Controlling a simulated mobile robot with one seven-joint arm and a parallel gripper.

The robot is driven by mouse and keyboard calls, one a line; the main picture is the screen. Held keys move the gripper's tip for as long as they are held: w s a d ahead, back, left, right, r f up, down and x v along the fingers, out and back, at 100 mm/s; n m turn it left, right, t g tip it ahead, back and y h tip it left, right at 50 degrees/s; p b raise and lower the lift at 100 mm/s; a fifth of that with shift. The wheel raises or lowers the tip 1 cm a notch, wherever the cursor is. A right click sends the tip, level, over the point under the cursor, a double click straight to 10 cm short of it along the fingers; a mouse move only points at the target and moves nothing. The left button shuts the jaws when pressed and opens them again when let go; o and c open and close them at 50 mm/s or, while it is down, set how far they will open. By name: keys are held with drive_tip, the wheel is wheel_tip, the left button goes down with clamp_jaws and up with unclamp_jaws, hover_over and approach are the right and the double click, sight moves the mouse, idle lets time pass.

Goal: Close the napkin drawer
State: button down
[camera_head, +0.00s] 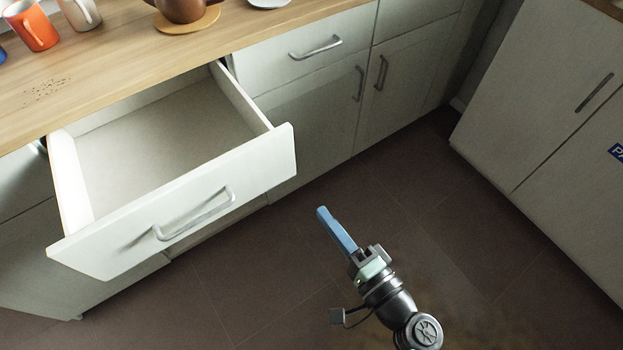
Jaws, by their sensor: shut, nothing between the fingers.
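An open white drawer (270,158) is pulled well out from under the wooden counter on the left. The part of its inside that shows is empty. Its front carries a grey bar handle (195,214). My gripper (322,212) is to the right of the drawer front, with its blue fingers together and nothing between them. In the picture it is apart from the drawer, over the dark floor. How far it is from the drawer front in depth is hard to tell.
On the counter (120,75) stand an orange mug (30,24), a white mug (80,12) and a brown pot on a round mat (188,22). A shut drawer (275,60) is to the right. White cabinets (560,110) stand at far right. The floor (400,190) between is clear.

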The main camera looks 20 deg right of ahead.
sight(282, 161)
drive_tip(key=x, duration=1.2)
drive_tip(key=shift+w+a, duration=0.1)
drive_tip(key=shift+w, duration=0.2)
